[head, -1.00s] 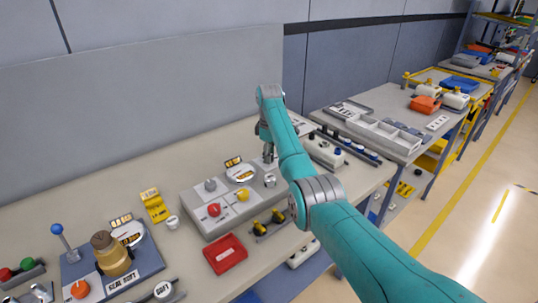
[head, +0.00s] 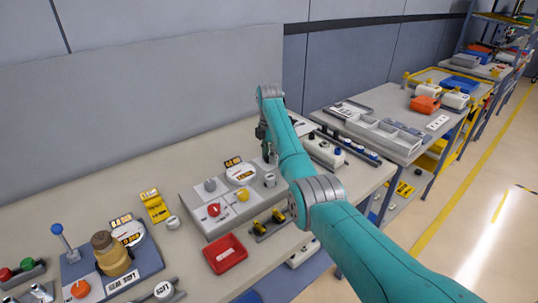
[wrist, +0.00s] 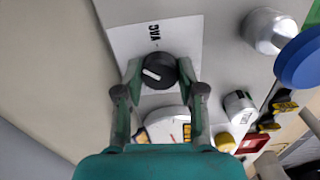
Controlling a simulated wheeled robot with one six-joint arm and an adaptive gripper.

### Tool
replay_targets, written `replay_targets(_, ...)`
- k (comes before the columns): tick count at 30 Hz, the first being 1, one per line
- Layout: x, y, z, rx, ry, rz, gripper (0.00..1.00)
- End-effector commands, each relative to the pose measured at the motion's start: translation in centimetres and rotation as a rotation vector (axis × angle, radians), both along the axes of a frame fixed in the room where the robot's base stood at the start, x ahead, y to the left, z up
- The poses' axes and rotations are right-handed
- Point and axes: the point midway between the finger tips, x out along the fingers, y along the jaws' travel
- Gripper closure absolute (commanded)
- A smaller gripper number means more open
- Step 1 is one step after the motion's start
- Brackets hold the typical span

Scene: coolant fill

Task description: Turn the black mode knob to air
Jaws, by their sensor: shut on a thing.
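The black mode knob (wrist: 162,69) shows in the wrist view as a round knob with a white pointer mark directed to the left. It sits on a white plate (wrist: 185,35) with a black label that reads "VAC" above the knob. An AIR label is not visible; part of the plate is hidden. My gripper (wrist: 160,74) has its two fingers on either side of the knob, shut on it. In the head view my gripper (head: 268,152) is at the back right of the grey panel (head: 195,212), and the knob is hidden there.
A gauge (head: 240,173), a red knob (head: 214,210), a yellow knob (head: 243,195) and a grey knob (head: 210,185) sit on the panel. A pale cylindrical knob (head: 270,180) stands close in front of my gripper. A red tray (head: 225,254) lies in front.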

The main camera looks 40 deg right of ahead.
Motion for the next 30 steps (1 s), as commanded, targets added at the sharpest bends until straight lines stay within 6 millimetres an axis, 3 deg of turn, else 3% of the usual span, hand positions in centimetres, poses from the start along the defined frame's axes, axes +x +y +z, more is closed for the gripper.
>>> replay_targets(15, 0.01, 0.05, -0.05, 0.001, 0.0, 0.464, 0.96)
replay_targets(30, 0.0, 0.06, -0.06, 0.001, 0.0, 0.688, 0.96)
